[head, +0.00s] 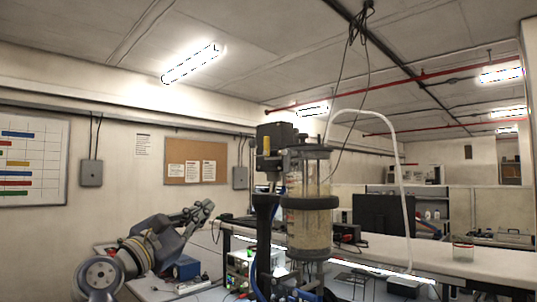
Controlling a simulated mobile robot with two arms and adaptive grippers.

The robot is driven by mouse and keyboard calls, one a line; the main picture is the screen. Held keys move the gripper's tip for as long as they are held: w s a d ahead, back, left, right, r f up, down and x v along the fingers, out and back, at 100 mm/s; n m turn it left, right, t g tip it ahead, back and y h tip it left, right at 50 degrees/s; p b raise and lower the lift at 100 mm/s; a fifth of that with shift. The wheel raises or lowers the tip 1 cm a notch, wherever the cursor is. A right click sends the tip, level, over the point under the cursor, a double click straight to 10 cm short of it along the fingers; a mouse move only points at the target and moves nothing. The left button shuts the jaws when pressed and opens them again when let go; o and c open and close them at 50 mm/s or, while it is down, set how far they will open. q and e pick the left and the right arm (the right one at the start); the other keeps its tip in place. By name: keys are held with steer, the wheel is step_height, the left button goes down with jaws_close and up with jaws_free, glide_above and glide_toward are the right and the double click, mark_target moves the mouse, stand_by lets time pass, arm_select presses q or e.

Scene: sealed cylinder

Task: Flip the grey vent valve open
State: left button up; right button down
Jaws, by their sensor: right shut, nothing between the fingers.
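The clear cylinder (310,215) stands upright near the middle, with a dark band around it and tan, cloudy contents. Its grey top fittings (309,153) show beside a black box (276,136). I cannot clearly make out the grey vent valve or its position among these fittings. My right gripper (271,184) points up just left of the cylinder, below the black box. It is shut and empty; I cannot tell whether it touches a fitting. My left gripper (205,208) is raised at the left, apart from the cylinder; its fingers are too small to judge.
A white tube (403,190) arches from the cylinder top down to the right. Instruments (240,264) crowd the lower middle. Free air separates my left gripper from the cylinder.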

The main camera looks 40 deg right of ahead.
steer(key=s+d+r+m+y+p, duration=0.1)
steer(key=s+r+m+y, duration=0.3)
steer(key=s+r+m, duration=0.5)
steer(key=shift+d+r+p, duration=0.2)
steer(key=shift+r+p, duration=0.3)
steer(key=shift+r, duration=0.2)
